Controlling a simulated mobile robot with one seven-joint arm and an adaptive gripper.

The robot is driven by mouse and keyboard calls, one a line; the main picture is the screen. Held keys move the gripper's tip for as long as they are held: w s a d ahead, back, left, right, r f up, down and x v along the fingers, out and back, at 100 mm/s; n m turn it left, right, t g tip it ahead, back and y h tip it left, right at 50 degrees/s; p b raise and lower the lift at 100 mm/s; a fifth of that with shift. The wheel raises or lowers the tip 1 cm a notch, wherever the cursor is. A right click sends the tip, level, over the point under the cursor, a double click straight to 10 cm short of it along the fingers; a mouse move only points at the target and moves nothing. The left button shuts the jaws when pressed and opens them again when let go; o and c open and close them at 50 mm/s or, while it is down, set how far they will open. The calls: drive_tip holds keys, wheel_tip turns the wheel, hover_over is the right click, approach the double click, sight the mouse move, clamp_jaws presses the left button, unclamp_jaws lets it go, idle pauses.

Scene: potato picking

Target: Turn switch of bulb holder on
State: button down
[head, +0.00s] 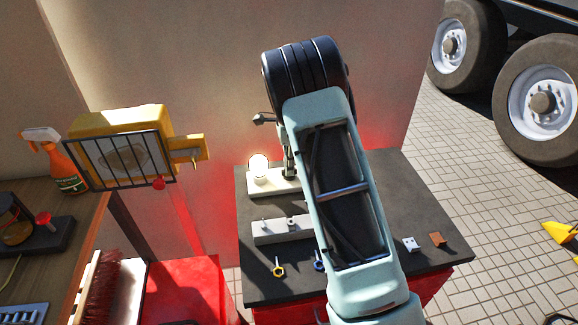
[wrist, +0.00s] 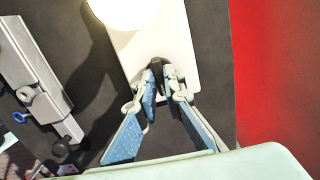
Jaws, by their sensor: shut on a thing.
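The bulb holder is a white base plate (head: 262,184) on the dark tabletop, with a round bulb (head: 259,167) at its left end that looks bright and glowing. In the wrist view the bulb (wrist: 124,10) is bright white at the top edge, on the white plate (wrist: 180,48). A small dark switch (wrist: 156,62) stands on the plate near the bulb. My gripper (wrist: 160,76) is shut on the switch, its fingertips on either side of it and low over the plate. In the head view my gripper (head: 288,172) is partly hidden by my arm.
A grey fixture (head: 283,229) lies in front of the holder and shows at left in the wrist view (wrist: 38,82). Small rings (head: 279,270), a white block (head: 411,244) and a brown block (head: 437,239) lie on the table (head: 440,262). A yellow caged lamp (head: 120,145) stands at left.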

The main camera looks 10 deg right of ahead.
drive_tip(key=c, duration=2)
unclamp_jaws()
drive_tip(key=shift+c, duration=0.2)
wheel_tip(320, 180, up, 12)
drive_tip(key=shift+r, duration=0.1)
